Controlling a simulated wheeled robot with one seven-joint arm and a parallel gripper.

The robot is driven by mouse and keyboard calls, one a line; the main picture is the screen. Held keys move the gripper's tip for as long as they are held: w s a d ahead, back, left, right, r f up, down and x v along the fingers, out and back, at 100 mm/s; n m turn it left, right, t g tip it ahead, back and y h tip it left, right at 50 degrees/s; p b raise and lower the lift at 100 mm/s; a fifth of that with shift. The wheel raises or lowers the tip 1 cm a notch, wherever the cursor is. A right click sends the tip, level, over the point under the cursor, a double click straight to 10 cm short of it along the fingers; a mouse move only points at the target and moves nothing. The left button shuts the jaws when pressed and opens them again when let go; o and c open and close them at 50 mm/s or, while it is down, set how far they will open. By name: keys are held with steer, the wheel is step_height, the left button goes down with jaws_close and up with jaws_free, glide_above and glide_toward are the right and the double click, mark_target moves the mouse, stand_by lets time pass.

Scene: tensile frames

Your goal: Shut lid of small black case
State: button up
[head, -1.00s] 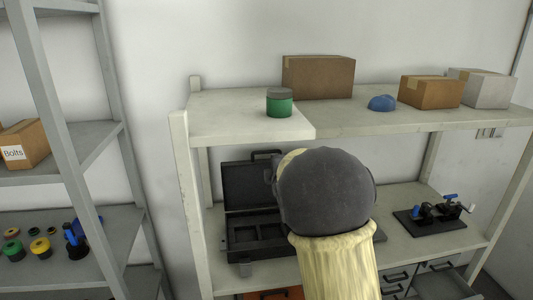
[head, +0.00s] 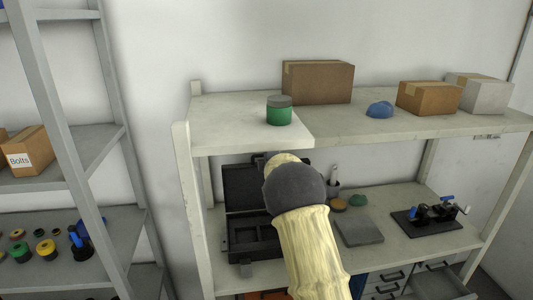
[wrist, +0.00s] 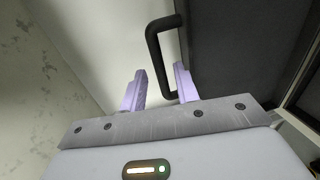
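The small black case stands open on the lower shelf in the head view. Its lid (head: 238,185) is raised at the back, and its compartmented base (head: 247,236) faces up. My arm covers the right part of the case and hides my gripper in this view. In the wrist view my gripper (wrist: 160,86) is open, with two pale purple fingers apart. The lid's black handle (wrist: 154,45) reaches down to the gap between the fingertips, close to the right finger. I cannot tell whether they touch. The dark lid panel (wrist: 232,55) fills the right of that view.
The upper shelf (head: 250,142) overhangs the case and carries a green jar (head: 279,111), a blue item (head: 380,109) and boxes. A flat grey block (head: 359,230) and a black fixture (head: 428,218) lie right of my arm. A grey rack (head: 75,140) stands left.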

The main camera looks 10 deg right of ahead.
steer(key=shift+w+f+p, duration=0.2)
steer(key=shift+w+p, duration=0.05)
steer(key=shift+w, duration=0.6)
steer(key=shift+w+f+p, duration=0.15)
steer(key=shift+w+p, duration=0.05)
steer(key=shift+w, duration=0.65)
jaws_close()
